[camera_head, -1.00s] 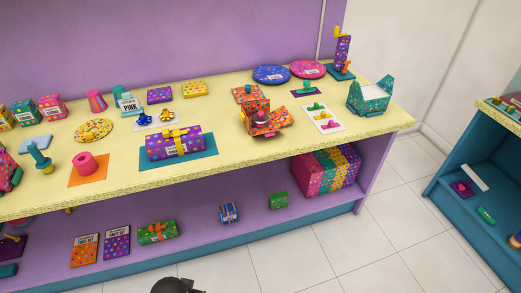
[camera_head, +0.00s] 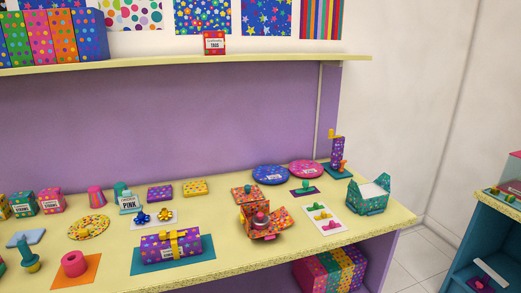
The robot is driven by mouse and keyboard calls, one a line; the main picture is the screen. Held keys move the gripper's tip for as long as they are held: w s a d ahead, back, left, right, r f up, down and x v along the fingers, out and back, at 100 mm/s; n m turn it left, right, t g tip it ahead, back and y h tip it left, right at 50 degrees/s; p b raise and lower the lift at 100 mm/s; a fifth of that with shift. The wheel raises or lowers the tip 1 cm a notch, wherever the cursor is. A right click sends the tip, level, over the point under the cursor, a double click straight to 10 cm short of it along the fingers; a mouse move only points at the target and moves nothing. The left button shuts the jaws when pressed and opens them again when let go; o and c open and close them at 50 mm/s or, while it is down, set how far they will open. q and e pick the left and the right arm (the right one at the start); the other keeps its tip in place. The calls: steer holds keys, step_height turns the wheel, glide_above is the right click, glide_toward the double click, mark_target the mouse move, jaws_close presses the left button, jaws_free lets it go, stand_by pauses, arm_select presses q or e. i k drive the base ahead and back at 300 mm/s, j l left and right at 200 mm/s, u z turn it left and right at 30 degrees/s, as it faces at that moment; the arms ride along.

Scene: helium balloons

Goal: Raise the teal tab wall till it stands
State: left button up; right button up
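An orange dotted box (camera_head: 256,218) stands open on the yellow tabletop, right of the middle. Behind it an orange wall panel (camera_head: 239,195) with a teal tab (camera_head: 248,187) lies folded out, looking low and near flat. In front, another orange panel (camera_head: 270,235) is folded down towards the right. A dark pink, rounded thing (camera_head: 260,219) shows at the box's middle. How the walls join at the base is too small to tell. Neither of my grippers is in view.
A white card (camera_head: 323,228) with several coloured tabs and a purple mat (camera_head: 296,191) with a teal piece lie to the right. A teal dotted open box (camera_head: 360,204) stands near the right edge. A purple gift box (camera_head: 156,248) is at the left. A shelf (camera_head: 200,62) hangs above.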

mark_target(282, 219)
steer(key=i+l, duration=0.25)
steer(key=i, duration=0.25)
steer(key=i+l, duration=0.3)
steer(key=i, duration=0.15)
steer(key=i+l+u, duration=0.1)
steer(key=i+l, duration=0.15)
steer(key=i, duration=0.25)
